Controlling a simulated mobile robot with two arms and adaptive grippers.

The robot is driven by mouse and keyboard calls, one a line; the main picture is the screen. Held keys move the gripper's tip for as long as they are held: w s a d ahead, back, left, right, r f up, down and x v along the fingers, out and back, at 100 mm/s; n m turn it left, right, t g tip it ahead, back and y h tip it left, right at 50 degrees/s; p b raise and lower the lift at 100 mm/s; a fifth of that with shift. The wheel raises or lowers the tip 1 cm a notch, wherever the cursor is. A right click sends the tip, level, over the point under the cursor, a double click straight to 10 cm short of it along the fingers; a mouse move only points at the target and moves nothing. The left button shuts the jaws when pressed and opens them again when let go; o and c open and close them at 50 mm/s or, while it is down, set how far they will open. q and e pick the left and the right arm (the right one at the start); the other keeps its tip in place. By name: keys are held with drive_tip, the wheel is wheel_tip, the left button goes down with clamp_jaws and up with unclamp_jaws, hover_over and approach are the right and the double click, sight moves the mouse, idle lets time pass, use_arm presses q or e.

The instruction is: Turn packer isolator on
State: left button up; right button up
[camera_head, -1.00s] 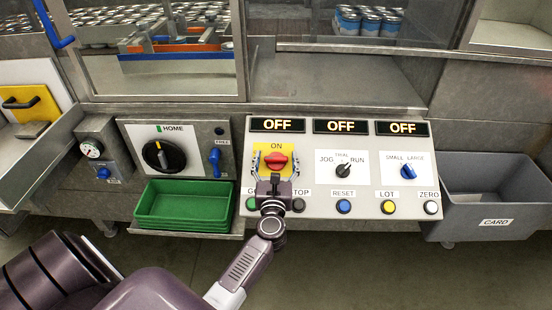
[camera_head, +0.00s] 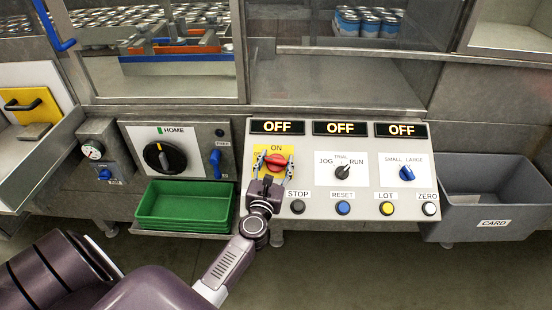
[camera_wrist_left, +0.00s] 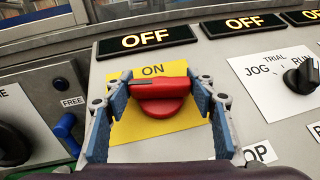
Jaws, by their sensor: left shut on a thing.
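The packer isolator is a red rotary knob (camera_head: 277,162) on a yellow plate (camera_wrist_left: 188,117) marked ON, at the left of the sloped control panel. In the left wrist view the red knob (camera_wrist_left: 158,88) has its bar lying about level. My left gripper (camera_head: 273,166) has one finger on each side of the knob and is shut on the bar's ends. Its blue-padded fingers (camera_wrist_left: 160,95) show up close in the left wrist view. The display (camera_head: 277,126) above the knob reads OFF. My right gripper is not in view.
Right of the knob are a black JOG/RUN selector (camera_head: 341,171) and a blue SMALL/LARGE selector (camera_head: 406,173). A row of buttons, including STOP (camera_head: 297,207), runs below. Green trays (camera_head: 185,205) sit at the lower left, a grey CARD bin (camera_head: 490,205) at the right.

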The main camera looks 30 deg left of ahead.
use_arm(q)
drive_tip(key=m+h+p, duration=0.1)
drive_tip(key=m+h, duration=0.3)
drive_tip(key=shift+t, duration=0.3)
drive_tip(key=shift+m+h, duration=2)
drive_tip(key=m+g+h+b, duration=0.2)
drive_tip(key=m+g+h, duration=0.2)
drive_tip(key=m+h, duration=0.1)
drive_tip(key=shift+m+h, duration=0.3)
drive_tip(key=shift+m, duration=0.6)
drive_tip(key=shift+m+g+h+b, duration=0.6)
drive_tip(key=shift+m+g+h, duration=0.3)
drive_tip(key=shift+m+g, duration=0.8)
drive_tip(key=o, duration=1.2)
drive_tip(key=shift+d, duration=0.1)
